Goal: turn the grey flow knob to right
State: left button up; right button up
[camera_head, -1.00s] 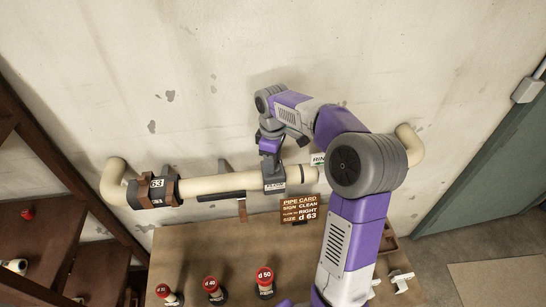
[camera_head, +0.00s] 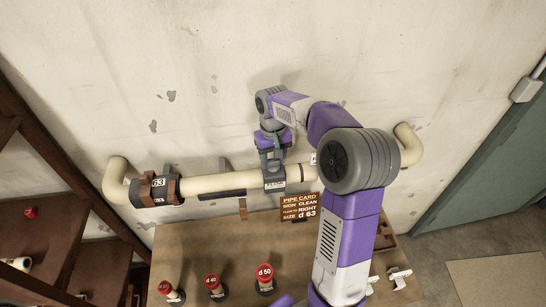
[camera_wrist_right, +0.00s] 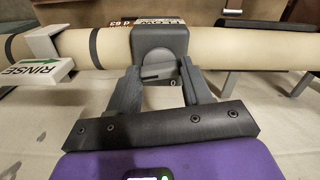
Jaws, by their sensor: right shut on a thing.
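The grey flow knob (camera_wrist_right: 160,72) sits on a dark grey block (camera_wrist_right: 160,42) marked FLOW, fitted around the cream pipe (camera_wrist_right: 225,47). The block also shows in the head view (camera_head: 274,184). My right gripper (camera_wrist_right: 163,84) has its two fingers on either side of the knob, shut on it. In the head view my right gripper (camera_head: 272,163) comes down on the block from above, and the knob is hidden there. The knob's exact angle is hard to tell. My left gripper is not in view.
A RINSE sign (camera_wrist_right: 42,70) with a green arrow hangs on the pipe. A pipe card (camera_head: 299,206) reads CLEAN, RIGHT, d 63. A d 63 collar (camera_head: 156,190) is at the pipe's left. Red-topped pieces (camera_head: 264,272) stand on the brown table (camera_head: 240,240).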

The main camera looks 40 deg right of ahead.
aim_at(273, 161)
jog(key=shift+m, duration=1)
jog(key=o, duration=1.1)
jog(key=shift+c, duration=0.2)
jog(key=shift+r, duration=0.1)
notch_tip(273, 161, up, 7)
jog(key=shift+r, duration=0.2)
